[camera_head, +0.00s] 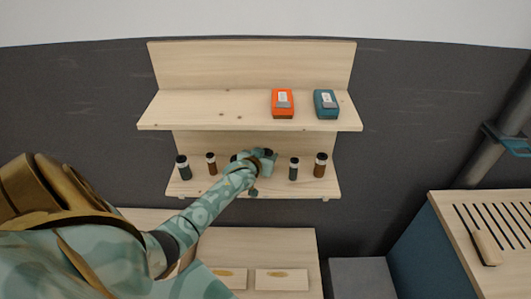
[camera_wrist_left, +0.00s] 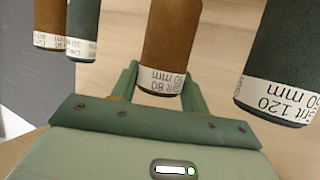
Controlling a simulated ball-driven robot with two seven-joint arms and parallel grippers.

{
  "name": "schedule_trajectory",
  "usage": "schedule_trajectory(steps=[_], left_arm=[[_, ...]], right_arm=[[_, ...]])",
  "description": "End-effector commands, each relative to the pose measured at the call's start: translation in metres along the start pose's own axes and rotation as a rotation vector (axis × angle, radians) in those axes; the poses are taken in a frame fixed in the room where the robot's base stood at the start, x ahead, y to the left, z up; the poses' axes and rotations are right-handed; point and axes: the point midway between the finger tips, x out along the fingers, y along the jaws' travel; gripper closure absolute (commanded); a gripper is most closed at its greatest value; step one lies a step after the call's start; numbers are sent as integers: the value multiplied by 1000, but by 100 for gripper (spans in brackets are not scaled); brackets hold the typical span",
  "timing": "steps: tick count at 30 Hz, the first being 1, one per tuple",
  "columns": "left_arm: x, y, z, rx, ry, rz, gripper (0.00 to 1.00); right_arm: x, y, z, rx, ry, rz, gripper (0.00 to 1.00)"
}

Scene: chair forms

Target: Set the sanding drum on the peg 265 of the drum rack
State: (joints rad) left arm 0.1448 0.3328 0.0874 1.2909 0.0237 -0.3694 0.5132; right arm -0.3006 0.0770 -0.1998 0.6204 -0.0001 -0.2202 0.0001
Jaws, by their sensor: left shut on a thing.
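My left gripper (camera_head: 262,162) reaches the middle of the lower wooden shelf (camera_head: 230,188) in the head view. In the left wrist view its two fingers (camera_wrist_left: 160,88) are shut around the lower end of a brown sanding drum (camera_wrist_left: 168,45). Its white label reads Grit 80, upside down in the picture. In the head view the arm and fingers mostly hide this drum; I cannot tell whether it touches the shelf. A green drum marked Grit 120 (camera_wrist_left: 272,65) stands beside it. I cannot make out a peg marked 265. My right gripper is not in view.
Other drums stand close by: dark green (camera_head: 293,169), brown (camera_head: 320,165), brown (camera_head: 211,164) and dark (camera_head: 182,168). The upper shelf (camera_head: 200,110) holds an orange box (camera_head: 282,103) and a teal box (camera_head: 326,103). A slotted cabinet top (camera_head: 475,250) is at right.

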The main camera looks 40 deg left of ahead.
Motion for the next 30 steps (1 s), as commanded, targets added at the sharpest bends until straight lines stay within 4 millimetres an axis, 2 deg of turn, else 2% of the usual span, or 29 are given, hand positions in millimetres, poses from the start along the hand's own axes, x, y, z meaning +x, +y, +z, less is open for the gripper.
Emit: schedule_trajectory(steps=[19, 20, 22, 23, 30], left_arm=[[5, 0, 12, 0, 1, 0, 82], [5, 0, 12, 1, 1, 0, 52], [5, 0, 12, 1, 1, 0, 33], [5, 0, 12, 1, 1, 0, 30], [5, 0, 12, 1, -1, 0, 30]], right_arm=[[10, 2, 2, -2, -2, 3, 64], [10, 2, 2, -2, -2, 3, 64], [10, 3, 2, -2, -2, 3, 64], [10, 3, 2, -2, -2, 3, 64], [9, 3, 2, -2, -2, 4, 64]])
